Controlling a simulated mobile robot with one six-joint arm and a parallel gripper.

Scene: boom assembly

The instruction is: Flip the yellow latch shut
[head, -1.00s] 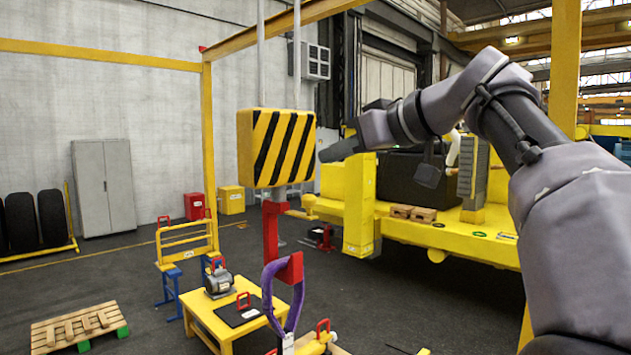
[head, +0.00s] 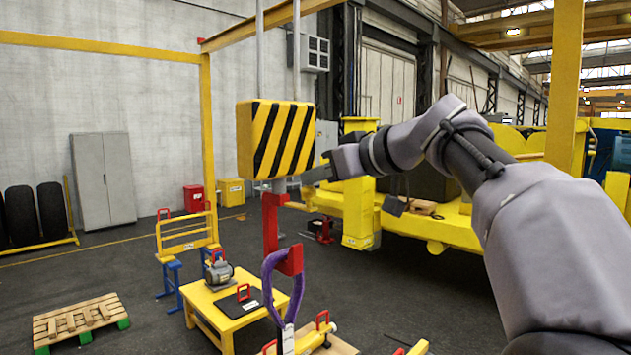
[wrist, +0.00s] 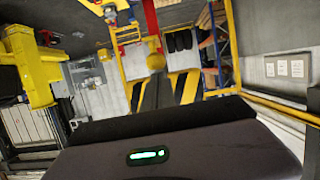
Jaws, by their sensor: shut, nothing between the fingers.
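The striped yellow-and-black hook block (head: 276,140) hangs at the centre of the head view. Below it is the red hook (head: 271,225), with a purple sling (head: 269,300) looped at its lower end. A red piece at the top of the wrist view (wrist: 151,22) looks like the hook. No yellow latch stands out clearly in the head view; a small rounded yellow piece (wrist: 155,62) in the wrist view may be it, but I cannot tell. My gripper (head: 312,176) is shut and empty, beside the block's lower right edge. Contact cannot be made out.
A yellow machine frame (head: 357,213) stands behind on the right. Below the hook are a yellow table (head: 236,323) with a grey motor (head: 219,273), and a wooden pallet (head: 75,322) at left. Open floor lies between them.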

